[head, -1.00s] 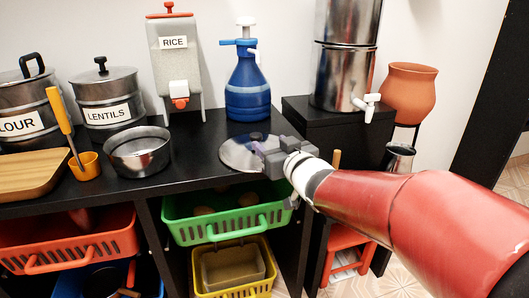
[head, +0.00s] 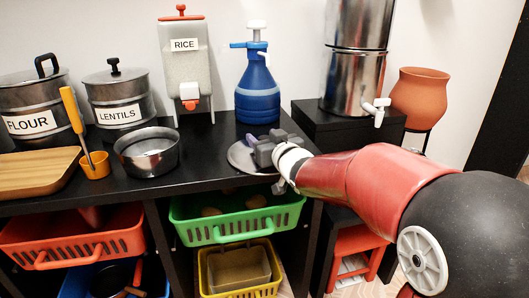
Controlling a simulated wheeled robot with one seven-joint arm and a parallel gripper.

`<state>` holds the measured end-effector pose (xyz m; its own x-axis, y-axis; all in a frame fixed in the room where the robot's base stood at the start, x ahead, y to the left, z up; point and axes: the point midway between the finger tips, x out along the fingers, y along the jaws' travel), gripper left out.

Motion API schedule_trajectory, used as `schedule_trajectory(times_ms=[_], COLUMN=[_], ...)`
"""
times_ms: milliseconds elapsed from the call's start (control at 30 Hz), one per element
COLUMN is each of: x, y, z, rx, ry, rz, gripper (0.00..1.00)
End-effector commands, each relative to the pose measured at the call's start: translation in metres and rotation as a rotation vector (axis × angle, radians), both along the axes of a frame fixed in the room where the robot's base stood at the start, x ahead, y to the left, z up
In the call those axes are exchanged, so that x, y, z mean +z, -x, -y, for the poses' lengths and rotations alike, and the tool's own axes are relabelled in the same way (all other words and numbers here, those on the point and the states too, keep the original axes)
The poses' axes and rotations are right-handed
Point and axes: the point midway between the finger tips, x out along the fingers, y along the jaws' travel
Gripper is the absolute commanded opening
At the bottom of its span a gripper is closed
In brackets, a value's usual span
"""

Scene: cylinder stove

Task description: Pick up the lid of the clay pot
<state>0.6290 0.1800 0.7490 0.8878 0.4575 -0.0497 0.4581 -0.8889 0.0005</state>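The clay pot (head: 420,98) is an orange-brown pot with an open mouth, standing on a dark stand at the right. No lid is on it. A flat round metal lid (head: 239,156) lies on the black counter, below the blue bottle in the picture. It may be the clay pot's lid. My gripper (head: 263,145) is over the right part of this disc and hides much of it, including the place of its dark knob. I cannot tell whether the fingers touch the knob or are open or shut.
A blue pump bottle (head: 256,92) stands close behind the lid. A metal bowl (head: 147,153) is to the left and a rice dispenser (head: 186,70) behind. A black box (head: 325,128) with a steel water filter (head: 353,65) stands to the right. Baskets sit below.

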Motion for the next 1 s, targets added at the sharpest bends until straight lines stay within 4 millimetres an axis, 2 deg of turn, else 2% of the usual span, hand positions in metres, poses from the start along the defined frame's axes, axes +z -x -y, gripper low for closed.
schedule_trajectory(times_ms=[33, 333, 567, 667, 1000], x=[0.0, 0.0, 0.002, 0.011, 0.078], y=[0.0, 0.0, 0.0, 0.0, 0.0], z=[0.0, 0.0, 0.0, 0.0, 0.001], rx=[0.0, 0.0, 0.0, 0.0, -0.001], ry=[0.0, 0.0, 0.0, -0.001, 0.0], rz=[0.0, 0.0, 0.001, 0.003, 0.004], gripper=[0.45, 0.06, 0.04, 0.04, 0.04])
